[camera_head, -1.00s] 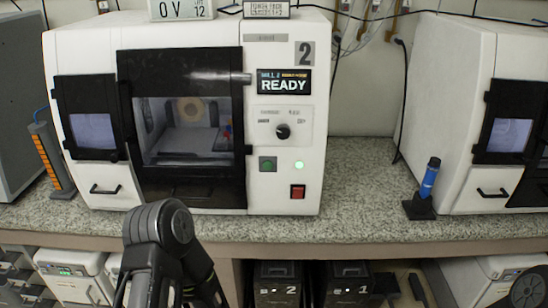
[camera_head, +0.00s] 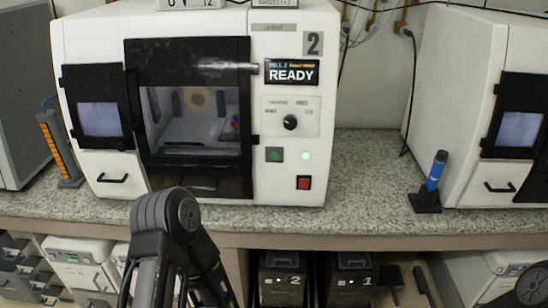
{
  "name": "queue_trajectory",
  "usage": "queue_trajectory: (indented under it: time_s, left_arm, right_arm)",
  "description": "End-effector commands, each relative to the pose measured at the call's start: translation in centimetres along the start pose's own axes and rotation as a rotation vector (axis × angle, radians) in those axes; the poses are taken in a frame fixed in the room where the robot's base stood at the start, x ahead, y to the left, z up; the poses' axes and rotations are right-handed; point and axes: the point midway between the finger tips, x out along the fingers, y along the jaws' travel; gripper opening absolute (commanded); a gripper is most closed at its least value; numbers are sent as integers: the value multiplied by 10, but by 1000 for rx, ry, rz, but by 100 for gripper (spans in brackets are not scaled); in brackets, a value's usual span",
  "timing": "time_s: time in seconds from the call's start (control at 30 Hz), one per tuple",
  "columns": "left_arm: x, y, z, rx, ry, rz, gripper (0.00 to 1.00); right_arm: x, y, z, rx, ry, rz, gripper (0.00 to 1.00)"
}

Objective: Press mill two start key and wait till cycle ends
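Mill two (camera_head: 290,185) is a white machine marked "2" standing on the counter. Its display (camera_head: 291,72) reads "READY". A green key (camera_head: 274,155) sits on its front panel beside a lit green lamp (camera_head: 306,156). A red key (camera_head: 304,183) is below them and a black knob (camera_head: 290,122) above. The dark-framed door (camera_head: 190,180) looks shut, with a window into the chamber. My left arm rises in front of the counter at lower left, but its gripper is not visible.
A blue cylinder in a black stand (camera_head: 427,202) stands at right, by another white mill (camera_head: 455,110). An orange-striped holder (camera_head: 58,150) is at left. Black boxes (camera_head: 343,283) stand under the counter.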

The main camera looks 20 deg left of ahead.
Motion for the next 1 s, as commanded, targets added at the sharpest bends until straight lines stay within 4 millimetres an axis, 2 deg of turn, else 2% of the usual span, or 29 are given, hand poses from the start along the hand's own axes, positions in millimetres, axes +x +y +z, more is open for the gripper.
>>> queue_trajectory:
  time_s: [0.03, 0.23, 1.0]
  left_arm:
    - [0, 0, 0, 0, 0, 0, 16]
    - [0, 0, 0, 0, 0, 0, 0]
    - [0, 0, 0, 0, 0, 0, 0]
  right_arm:
    - [0, 0, 0, 0, 0, 0, 0]
    - [0, 0, 0, 0, 0, 0, 0]
    - [0, 0, 0, 0, 0, 0, 0]
